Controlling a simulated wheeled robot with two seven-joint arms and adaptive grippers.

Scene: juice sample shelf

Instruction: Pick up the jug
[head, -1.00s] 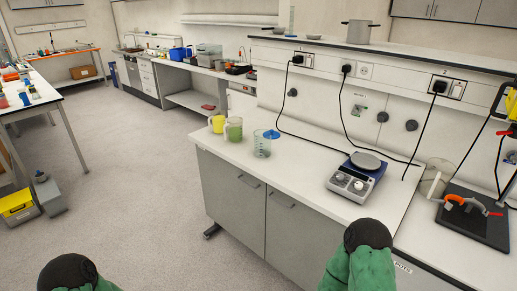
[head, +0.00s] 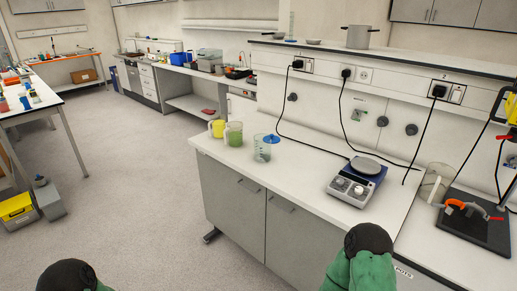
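Several jug-like vessels stand on the white counter. A yellow jug (head: 217,128) is near the counter's far left corner. A jug with green contents (head: 233,134) stands right beside it. A clear jug with a blue part at its rim (head: 262,149) stands a little to the right. All three look upright. A larger clear vessel (head: 436,183) stands far right on the counter. I cannot tell which one the task means. Only green and black parts of my arms show at the bottom edge. Neither gripper is in view.
A hotplate stirrer (head: 357,182) with black cables sits right of the jugs. A black stand base (head: 475,220) with an orange-tipped clamp is at the right. A shelf (head: 400,57) with a pot overhangs the counter's back.

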